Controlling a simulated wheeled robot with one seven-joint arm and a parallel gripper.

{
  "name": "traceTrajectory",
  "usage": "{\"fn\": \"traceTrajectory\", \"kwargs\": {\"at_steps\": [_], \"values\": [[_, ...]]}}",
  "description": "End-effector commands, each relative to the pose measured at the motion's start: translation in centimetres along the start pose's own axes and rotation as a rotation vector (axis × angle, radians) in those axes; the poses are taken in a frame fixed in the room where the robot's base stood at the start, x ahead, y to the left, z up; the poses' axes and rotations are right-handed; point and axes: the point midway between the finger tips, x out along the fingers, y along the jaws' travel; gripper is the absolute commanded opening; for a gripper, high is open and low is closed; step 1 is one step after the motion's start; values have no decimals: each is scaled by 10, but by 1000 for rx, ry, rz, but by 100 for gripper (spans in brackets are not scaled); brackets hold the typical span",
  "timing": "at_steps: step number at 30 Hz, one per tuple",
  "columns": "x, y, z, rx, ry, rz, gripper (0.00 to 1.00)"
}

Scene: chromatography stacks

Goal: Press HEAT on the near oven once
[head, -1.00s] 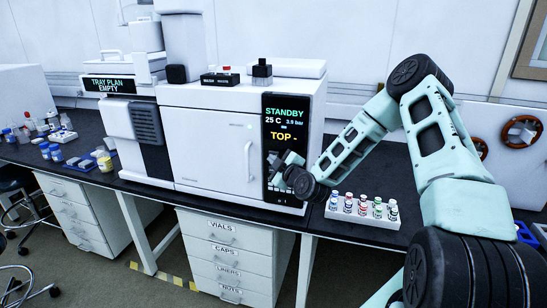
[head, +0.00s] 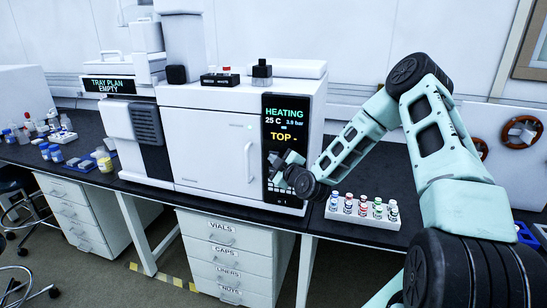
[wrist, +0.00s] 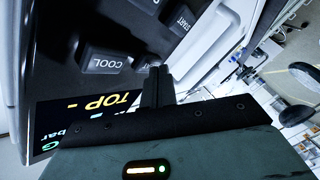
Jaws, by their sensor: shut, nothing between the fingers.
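The near oven (head: 207,145) is a white unit with a door and a black control panel at its right edge. Its screen (head: 285,120) reads HEATING, 25 C, 3.9 bar and TOP -. My gripper (head: 276,160) is shut and empty, with its tips at the panel just below the screen. In the wrist view my gripper (wrist: 158,75) is against the panel, beside the COOL key (wrist: 103,62); the START key (wrist: 182,22) is farther up. The HEAT key is not visible; whether the tips touch a key cannot be told.
A white rack of capped vials (head: 362,212) stands on the dark bench right of the oven, under my forearm. Another unit reading TRAY PLAN EMPTY (head: 110,85) stands to the left. A drawer cabinet (head: 228,250) is below the bench.

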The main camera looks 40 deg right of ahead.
Motion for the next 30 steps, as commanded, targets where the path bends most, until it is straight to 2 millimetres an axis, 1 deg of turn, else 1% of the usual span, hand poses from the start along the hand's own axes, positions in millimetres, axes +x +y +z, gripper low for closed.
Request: {"fn": "traceTrajectory", "kwargs": {"at_steps": [14, 24, 30], "values": [[1, 1, 1, 0, 0, 1, 0], [-9, -7, -6, -1, 0, 0, 0], [-11, -8, -8, -1, 0, 1, 0]]}}
